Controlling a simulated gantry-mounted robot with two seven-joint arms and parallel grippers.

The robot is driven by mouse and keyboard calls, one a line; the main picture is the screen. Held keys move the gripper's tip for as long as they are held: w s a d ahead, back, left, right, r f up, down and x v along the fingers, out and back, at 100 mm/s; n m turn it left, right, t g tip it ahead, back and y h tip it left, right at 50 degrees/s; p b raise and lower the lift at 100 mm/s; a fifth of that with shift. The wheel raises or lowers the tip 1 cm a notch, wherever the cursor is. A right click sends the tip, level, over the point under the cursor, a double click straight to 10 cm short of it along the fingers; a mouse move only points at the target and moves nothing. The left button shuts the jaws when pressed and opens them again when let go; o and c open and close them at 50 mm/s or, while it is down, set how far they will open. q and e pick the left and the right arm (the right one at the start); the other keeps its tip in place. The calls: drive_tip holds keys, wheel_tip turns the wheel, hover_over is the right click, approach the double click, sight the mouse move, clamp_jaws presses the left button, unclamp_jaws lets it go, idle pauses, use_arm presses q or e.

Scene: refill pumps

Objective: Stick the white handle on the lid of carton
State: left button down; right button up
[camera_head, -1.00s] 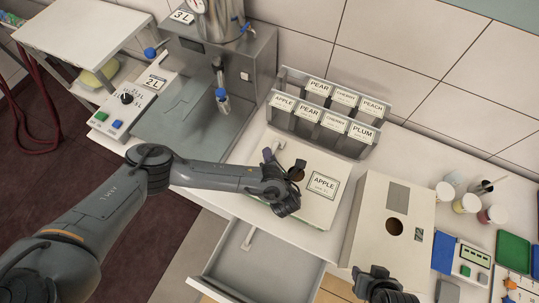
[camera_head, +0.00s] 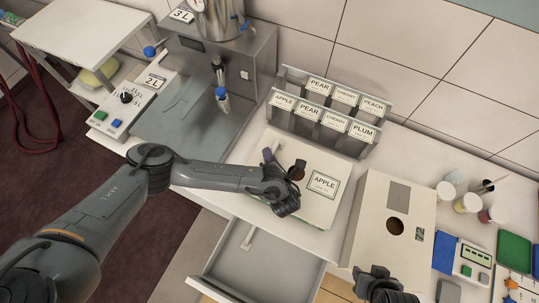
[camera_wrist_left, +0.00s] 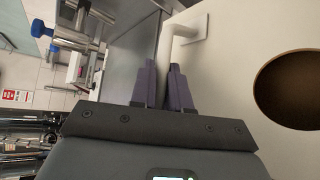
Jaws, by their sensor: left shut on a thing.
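The white carton (camera_head: 318,205) with an APPLE label lies on the counter, its lid face up. My left gripper (camera_head: 269,154) is over its left part. In the left wrist view, the purple fingers (camera_wrist_left: 165,87) are shut on the white handle (camera_wrist_left: 187,30), a bent bar with a square base plate. The plate is against or very close to the pale carton surface (camera_wrist_left: 240,45); I cannot tell if it is stuck. A round hole (camera_wrist_left: 290,90) lies to the right of the handle. My right gripper (camera_head: 378,275) is at the bottom edge, and its fingers are unclear.
A rack (camera_head: 322,113) of labelled pouches stands behind the carton. A beige box (camera_head: 370,240) with a hole stands to the right. An open drawer (camera_head: 245,262) is in front. A metal filling machine (camera_head: 262,72) stands at back left; small jars (camera_head: 466,203) stand at right.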

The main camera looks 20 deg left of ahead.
idle(0.3)
use_arm(q)
drive_tip(key=c, duration=1)
unclamp_jaws()
drive_tip(key=shift+s, duration=0.1)
